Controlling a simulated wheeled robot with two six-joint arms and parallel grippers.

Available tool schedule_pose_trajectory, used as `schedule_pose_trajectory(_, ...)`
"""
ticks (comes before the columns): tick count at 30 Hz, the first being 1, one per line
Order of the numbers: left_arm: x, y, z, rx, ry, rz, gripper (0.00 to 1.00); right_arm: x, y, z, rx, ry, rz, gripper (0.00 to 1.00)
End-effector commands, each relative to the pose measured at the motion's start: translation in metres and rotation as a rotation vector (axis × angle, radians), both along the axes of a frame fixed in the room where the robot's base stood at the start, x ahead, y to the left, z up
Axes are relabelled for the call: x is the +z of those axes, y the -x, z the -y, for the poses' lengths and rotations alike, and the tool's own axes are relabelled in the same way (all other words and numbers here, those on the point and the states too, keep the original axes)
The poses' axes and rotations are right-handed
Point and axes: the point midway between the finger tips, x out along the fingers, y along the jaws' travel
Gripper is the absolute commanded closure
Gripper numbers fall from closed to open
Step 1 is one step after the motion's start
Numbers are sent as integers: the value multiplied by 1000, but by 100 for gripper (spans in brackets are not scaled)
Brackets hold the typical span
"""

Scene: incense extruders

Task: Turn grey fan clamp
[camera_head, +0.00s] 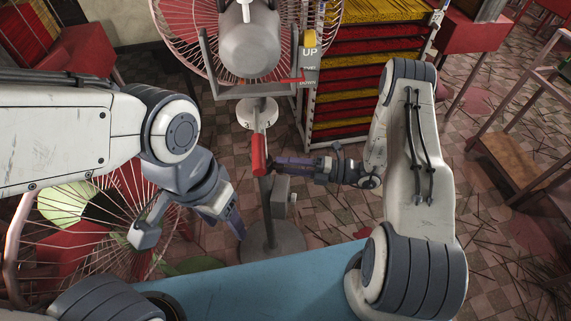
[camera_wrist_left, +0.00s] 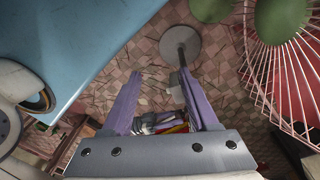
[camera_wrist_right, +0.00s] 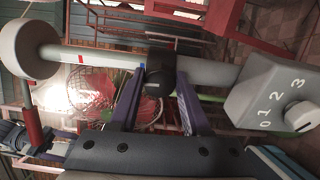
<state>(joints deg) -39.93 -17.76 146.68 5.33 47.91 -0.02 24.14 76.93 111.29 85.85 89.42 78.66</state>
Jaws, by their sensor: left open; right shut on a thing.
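The fan's grey pole stands on a round grey base (camera_head: 272,243). A dark clamp collar (camera_wrist_right: 159,72) sits around the pole in the right wrist view, below the fan's round pale hub (camera_head: 257,113). My right gripper (camera_head: 279,166) reaches the pole from the right and is shut on this collar, one purple finger on each side. The fingers largely hide the collar in the head view. My left gripper (camera_head: 236,224) is open and empty, left of the pole and pointing down; its spread fingers (camera_wrist_left: 159,76) also show in the left wrist view.
A red handle (camera_head: 258,154) hangs beside the pole. A grey dial box (camera_wrist_right: 275,95) marked 0 to 3 is on the pole below the collar. A second wire-caged fan (camera_head: 95,225) stands left. A rack (camera_head: 365,75) of red and yellow sticks is behind. A blue surface (camera_head: 265,288) lies in front.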

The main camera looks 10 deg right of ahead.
Motion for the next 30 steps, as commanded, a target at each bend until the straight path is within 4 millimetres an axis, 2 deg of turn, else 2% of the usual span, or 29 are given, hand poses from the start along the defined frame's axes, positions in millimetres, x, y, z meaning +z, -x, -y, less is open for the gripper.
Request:
schedule_pose_trajectory(11,0,0,0,0,0,0,40,-1,-1,1,-4,1,-3,100)
schedule_pose_trajectory(12,0,0,0,0,0,0,40,-1,-1,1,-4,1,-3,41)
schedule_pose_trajectory(13,0,0,0,0,0,0,40,-1,-1,1,-4,1,-3,30)
schedule_pose_trajectory(14,0,0,0,0,0,0,40,-1,-1,1,-3,1,-3,22)
schedule_pose_trajectory(25,0,0,0,0,0,0,40,0,0,2,0,-1,-2,22)
schedule_pose_trajectory(30,-2,0,0,0,0,0,40,-1,0,13,8,0,0,22)
